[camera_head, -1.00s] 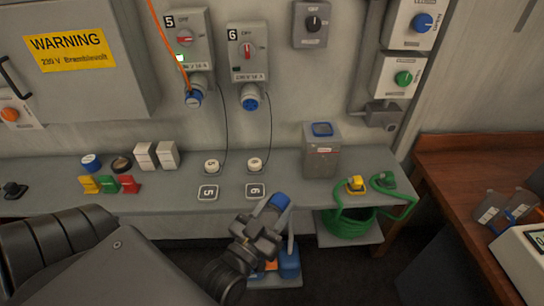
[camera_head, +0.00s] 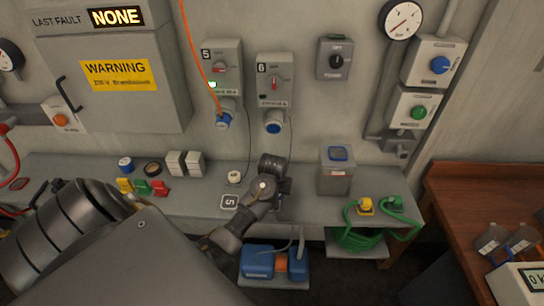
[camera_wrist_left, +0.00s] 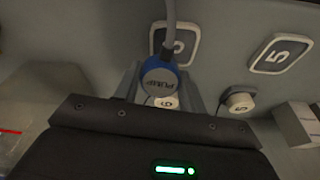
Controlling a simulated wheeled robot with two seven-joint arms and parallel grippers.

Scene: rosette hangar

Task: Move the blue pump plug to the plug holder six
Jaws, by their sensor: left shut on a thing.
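The blue pump plug (camera_wrist_left: 158,77), a round blue head marked PUMP with a grey cable, sits between my left gripper's fingers in the left wrist view. My left gripper (camera_head: 271,166) is shut on it above the grey shelf, below the number 6 switch box (camera_head: 274,80). The gripper hides the plug in the head view. The blue-ringed socket (camera_head: 273,123) under box 6 is just above the gripper. In the wrist view, a square label 6 (camera_wrist_left: 180,45) and a round white piece (camera_wrist_left: 166,102) show behind the plug. My right gripper is not in view.
An orange cable (camera_head: 197,62) runs to the socket under box 5 (camera_head: 222,70). White and coloured blocks lie left on the shelf (camera_head: 320,210). A blue unit (camera_head: 258,262) sits below.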

